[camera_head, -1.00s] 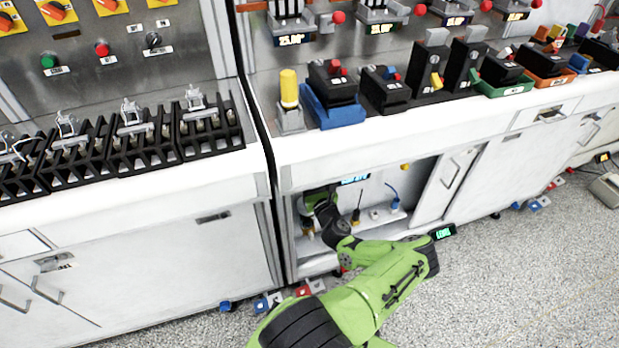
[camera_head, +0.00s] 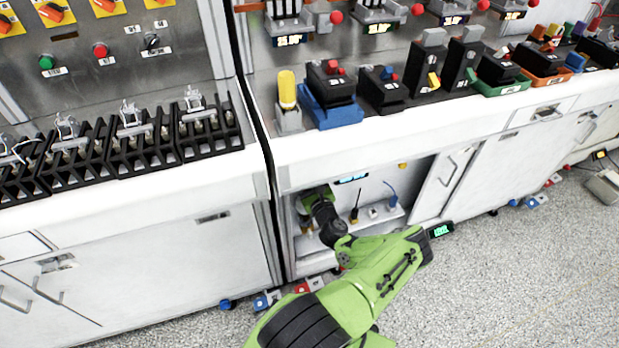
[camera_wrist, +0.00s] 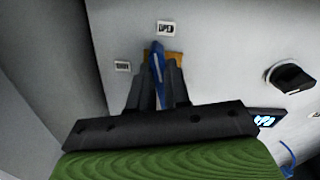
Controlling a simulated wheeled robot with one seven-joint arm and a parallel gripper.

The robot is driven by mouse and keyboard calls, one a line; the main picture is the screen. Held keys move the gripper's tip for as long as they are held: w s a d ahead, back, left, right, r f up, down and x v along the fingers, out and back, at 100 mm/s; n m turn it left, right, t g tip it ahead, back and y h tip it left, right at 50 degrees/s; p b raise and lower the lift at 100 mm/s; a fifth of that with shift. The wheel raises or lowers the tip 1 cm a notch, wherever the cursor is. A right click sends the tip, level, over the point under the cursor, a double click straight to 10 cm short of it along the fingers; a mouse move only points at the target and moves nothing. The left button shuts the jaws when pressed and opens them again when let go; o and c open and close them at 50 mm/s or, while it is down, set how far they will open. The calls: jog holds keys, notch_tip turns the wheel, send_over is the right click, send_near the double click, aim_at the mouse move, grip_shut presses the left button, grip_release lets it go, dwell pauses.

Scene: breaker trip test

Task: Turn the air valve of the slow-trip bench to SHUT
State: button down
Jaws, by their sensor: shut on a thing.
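The air valve's blue lever (camera_wrist: 157,64) sits on a brass-coloured body (camera_wrist: 176,58) on the cabinet's back wall in the wrist view. The lever points up toward the OPEN label (camera_wrist: 166,28), tilted slightly left. The SHUT label (camera_wrist: 122,66) is to its left. My gripper (camera_wrist: 160,80) is shut on the blue lever, one dark finger on each side of it. In the head view my arm reaches into the open cabinet (camera_head: 418,205) under the bench. There my own wrist hides the valve.
A black knob (camera_wrist: 290,77) and a small lit display (camera_wrist: 264,120) are to the right of the valve. The cabinet's left side wall stands close by. In the head view a low shelf (camera_head: 378,217) carries small parts, and a door (camera_head: 447,182) bounds the opening on the right.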

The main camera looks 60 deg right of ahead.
jog(key=shift+w+a+f+n+p, duration=0.15)
jog(key=shift+n+p, duration=0.4)
jog(key=shift+n, duration=1.9)
jog(key=shift+w+a+f+n+p, duration=0.1)
jog(key=shift+f+n+p, duration=0.3)
jog(key=shift+n, duration=2)
jog(key=shift+w+a+f+n+p, duration=0.15)
jog(key=shift+n+p, duration=0.5)
jog(key=shift+n, duration=1.8)
jog(key=c, duration=1.1)
grip_release()
jog(key=shift+s, duration=0.1)
